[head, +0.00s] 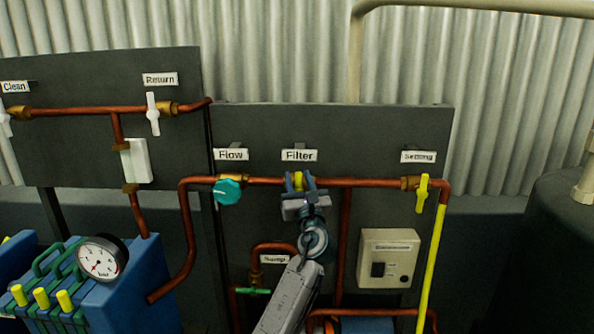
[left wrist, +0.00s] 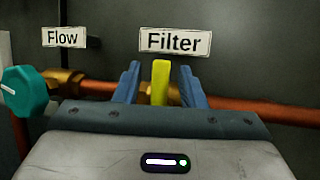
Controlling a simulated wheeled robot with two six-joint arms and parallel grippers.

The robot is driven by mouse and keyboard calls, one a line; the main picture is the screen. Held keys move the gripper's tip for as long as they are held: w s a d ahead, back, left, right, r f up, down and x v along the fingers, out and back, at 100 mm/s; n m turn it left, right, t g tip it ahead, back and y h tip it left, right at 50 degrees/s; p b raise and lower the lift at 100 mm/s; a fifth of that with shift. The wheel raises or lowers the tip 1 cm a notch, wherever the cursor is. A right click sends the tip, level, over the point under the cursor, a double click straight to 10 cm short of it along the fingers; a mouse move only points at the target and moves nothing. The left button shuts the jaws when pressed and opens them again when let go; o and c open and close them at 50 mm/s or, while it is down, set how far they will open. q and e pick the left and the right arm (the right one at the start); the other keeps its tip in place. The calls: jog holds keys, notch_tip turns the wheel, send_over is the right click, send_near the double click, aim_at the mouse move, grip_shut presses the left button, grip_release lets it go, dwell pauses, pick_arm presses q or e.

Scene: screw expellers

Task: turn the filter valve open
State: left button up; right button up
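The filter valve's yellow handle (head: 298,181) is on the copper pipe under the "Filter" label (head: 299,155). My left gripper (head: 299,184) is in front of this valve, with its blue fingers on either side of the handle. In the left wrist view the yellow handle (left wrist: 161,82) stands upright between the two fingers (left wrist: 161,84). Gaps show on both sides, so the gripper is open around the handle and not closed on it. The lower part of the handle is hidden behind the gripper body. My right gripper is not in view.
A teal flow knob (head: 228,191) is left of the filter valve; a yellow settling valve handle (head: 422,194) is to the right. A switch box (head: 389,258) and a green-handled sump valve (head: 253,291) are below. A blue filter press with a gauge (head: 102,258) stands lower left.

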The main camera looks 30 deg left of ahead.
pick_arm(q)
jog(key=shift+x, duration=1.05)
grip_shut()
